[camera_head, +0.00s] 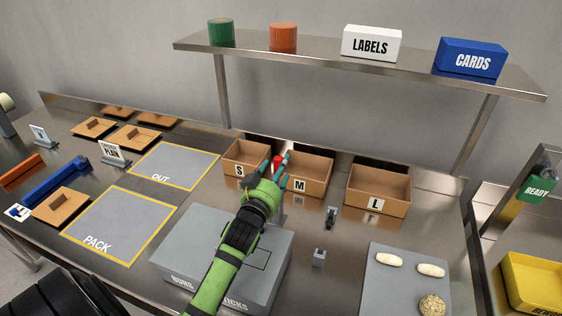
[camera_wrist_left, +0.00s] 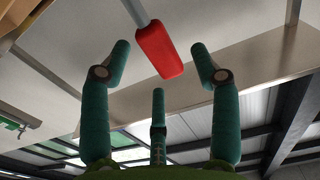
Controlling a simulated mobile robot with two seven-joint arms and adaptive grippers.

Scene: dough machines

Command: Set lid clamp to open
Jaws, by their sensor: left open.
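A red handle (camera_wrist_left: 160,50) on a thin grey rod, which appears to be the clamp lever, shows in the left wrist view between my fingers. Its red top (camera_head: 277,160) also shows in the head view, just at the fingertips. My left gripper (camera_head: 276,172) is open, its teal fingers (camera_wrist_left: 160,66) spread around the handle with visible gaps on both sides. My green arm and hand hide the lower lever and part of the grey machine box (camera_head: 183,245). I cannot tell the clamp's position. My right gripper is not in view.
Cardboard boxes marked S (camera_head: 240,170), M (camera_head: 315,187) and L (camera_head: 385,205) stand behind and right of the hand. A metal shelf (camera_head: 350,75) hangs above. A grey board (camera_head: 400,290) with dough pieces lies at right. The PACK mat (camera_head: 120,225) is empty.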

